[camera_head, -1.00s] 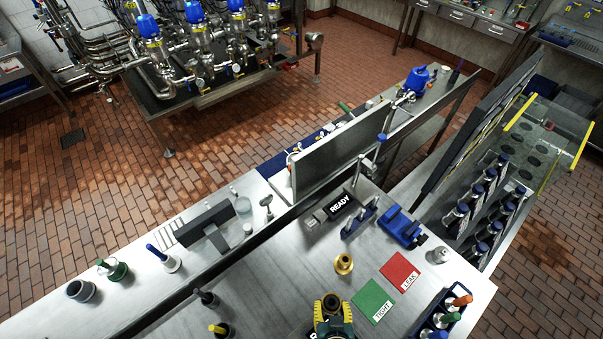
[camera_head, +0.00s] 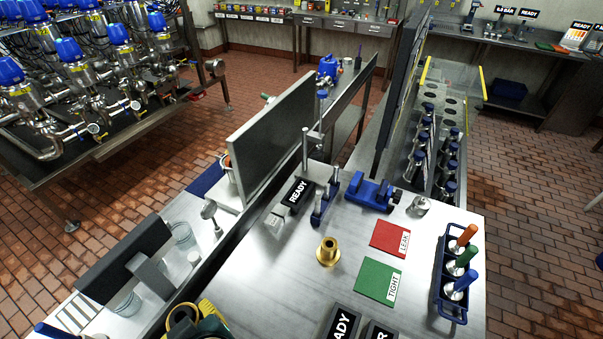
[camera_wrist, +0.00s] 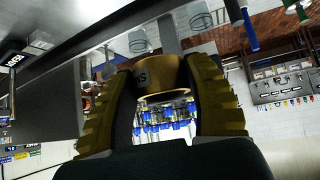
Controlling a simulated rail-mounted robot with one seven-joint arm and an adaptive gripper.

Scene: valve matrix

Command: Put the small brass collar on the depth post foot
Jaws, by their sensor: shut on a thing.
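A small brass collar (camera_wrist: 160,76) with dark lettering is between the two yellow ribbed fingers of my gripper (camera_wrist: 162,66) in the wrist view. The gripper is shut on it. In the head view my gripper (camera_head: 186,318) is at the bottom edge, left of the bench's middle, with the collar's brass ring (camera_head: 181,314) partly visible. A separate flanged brass piece (camera_head: 327,252) stands upright on the bench, apart from the gripper. A stand with upright posts (camera_head: 325,196) is behind it. I cannot tell which part is the depth post foot.
A red LEAK card (camera_head: 390,238) and a green TIGHT card (camera_head: 376,279) lie right of the brass piece. A blue fixture (camera_head: 372,190) is behind them. A blue rack (camera_head: 439,290) holds coloured-handled tools.

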